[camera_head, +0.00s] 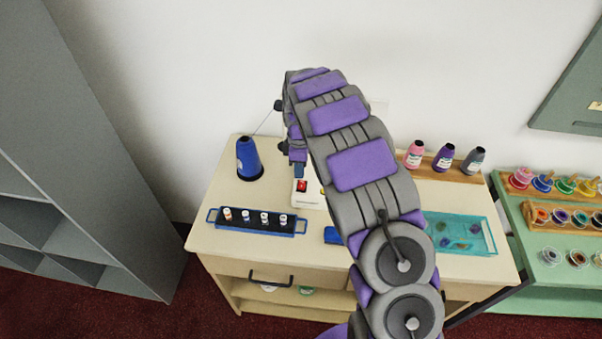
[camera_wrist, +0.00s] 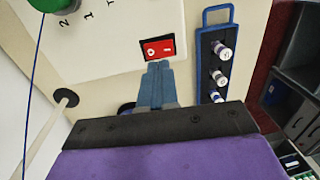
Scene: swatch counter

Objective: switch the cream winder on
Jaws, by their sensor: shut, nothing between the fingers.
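The cream winder (camera_head: 309,200) stands on the counter, largely covered by my arm. Its cream panel (camera_wrist: 118,28) fills the upper left of the wrist view, with printed numerals beside a green knob (camera_wrist: 47,4). A red rocker switch (camera_wrist: 158,49) with white marks sits in a black frame near the panel's edge; it also shows in the head view (camera_head: 302,186). I cannot tell which side is pressed. My gripper (camera_wrist: 158,66) is shut and empty, its blue-grey fingertips right at the switch's near edge. I cannot tell whether they touch it. In the head view the gripper (camera_head: 298,171) is just above the switch.
A blue tray (camera_head: 231,226) with several small spools lies left of the winder. A blue thread cone (camera_head: 248,158) stands behind it. A blue block (camera_head: 333,236), a teal tray (camera_head: 487,240) and a wooden stand (camera_head: 437,172) with three cones are to the right.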

